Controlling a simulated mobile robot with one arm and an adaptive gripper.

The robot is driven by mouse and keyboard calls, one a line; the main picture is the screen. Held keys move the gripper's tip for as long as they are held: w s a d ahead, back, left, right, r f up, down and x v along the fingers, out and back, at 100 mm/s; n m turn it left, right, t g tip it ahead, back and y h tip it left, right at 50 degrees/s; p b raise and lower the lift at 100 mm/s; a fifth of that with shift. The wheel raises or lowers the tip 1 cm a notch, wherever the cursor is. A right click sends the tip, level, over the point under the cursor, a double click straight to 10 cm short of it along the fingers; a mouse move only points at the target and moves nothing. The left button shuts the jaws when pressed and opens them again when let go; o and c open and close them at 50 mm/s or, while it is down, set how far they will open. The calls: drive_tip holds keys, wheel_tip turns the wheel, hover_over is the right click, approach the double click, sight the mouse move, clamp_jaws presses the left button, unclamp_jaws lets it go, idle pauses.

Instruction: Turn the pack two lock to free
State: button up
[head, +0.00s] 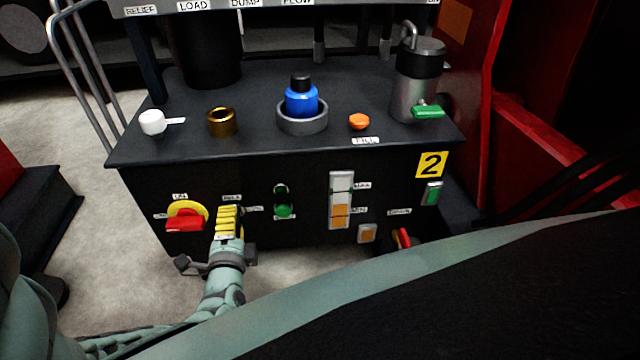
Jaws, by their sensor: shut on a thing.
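Just left is a red rotary handle (184,222) on a yellow disc, close to my gripper. To the right are green lamps (284,211), a level gauge (341,200) and a red lever (403,239).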

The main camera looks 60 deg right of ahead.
drive_tip(key=shift+r, duration=0.1)
drive_tip(key=o, duration=1.2)
drive_tip(key=shift+s, duration=0.1)
drive_tip(key=v, duration=0.7)
drive_tip(key=shift+s+a, duration=0.2)
